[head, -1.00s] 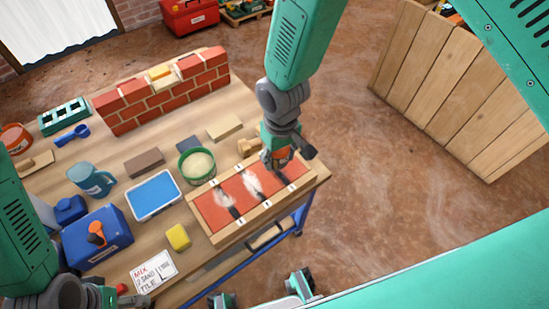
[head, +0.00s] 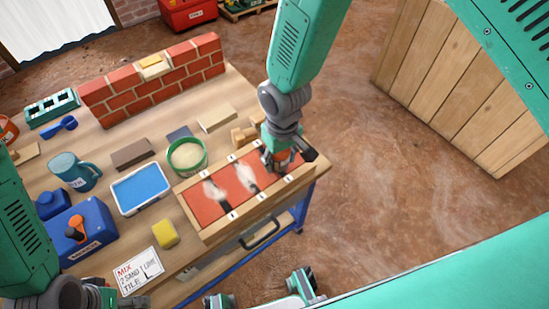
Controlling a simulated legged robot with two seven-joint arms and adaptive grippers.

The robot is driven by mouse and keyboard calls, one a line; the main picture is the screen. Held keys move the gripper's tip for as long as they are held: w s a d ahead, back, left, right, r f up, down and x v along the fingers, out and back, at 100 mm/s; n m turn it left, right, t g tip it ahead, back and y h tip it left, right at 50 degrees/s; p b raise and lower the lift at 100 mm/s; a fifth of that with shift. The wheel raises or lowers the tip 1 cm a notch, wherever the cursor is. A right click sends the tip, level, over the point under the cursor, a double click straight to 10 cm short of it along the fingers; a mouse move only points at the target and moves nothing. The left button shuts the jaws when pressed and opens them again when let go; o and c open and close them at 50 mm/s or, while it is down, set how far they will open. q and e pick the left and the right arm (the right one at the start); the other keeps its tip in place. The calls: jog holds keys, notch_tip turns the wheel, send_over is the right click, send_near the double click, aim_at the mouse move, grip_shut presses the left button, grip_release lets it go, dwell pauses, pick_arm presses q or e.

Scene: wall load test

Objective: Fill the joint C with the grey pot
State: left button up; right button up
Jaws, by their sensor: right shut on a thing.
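A wooden tray (head: 200,235) of red tiles lies at the table's front right. Pale gaps with white smears and dark patches run between the tiles. The labels on its rim are too small to read, so I cannot tell which joint is C. My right gripper (head: 279,163) is over the tray's right part, pointing down, and covers the rightmost joint. It is shut on a small dark grey thing, which I take to be the grey pot; the fingers hide most of it. My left gripper (head: 108,298) shows only partly at the bottom left; its jaws are unclear.
A green tub (head: 204,160) of pale powder stands behind the tray, near wooden blocks. A blue tray (head: 141,189), yellow sponge (head: 165,233), blue jug (head: 75,171) and blue box (head: 83,232) stand left. A brick wall (head: 155,82) lines the back.

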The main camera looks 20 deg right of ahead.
jog(key=shift+d, duration=0.4)
jog(key=shift+a, duration=0.95)
jog(key=shift+d+f, duration=0.1)
jog(key=shift+d, duration=0.25)
jog(key=shift+d+f, duration=0.2)
jog(key=shift+d, duration=0.25)
jog(key=shift+a+f, duration=0.1)
jog(key=shift+a, duration=0.55)
jog(key=shift+d, duration=0.5)
pick_arm(q)
jog(key=shift+d, duration=0.3)
pick_arm(e)
jog(key=shift+f, duration=0.1)
pick_arm(q)
jog(key=shift+a, duration=0.25)
pick_arm(e)
jog(key=shift+a, duration=0.3)
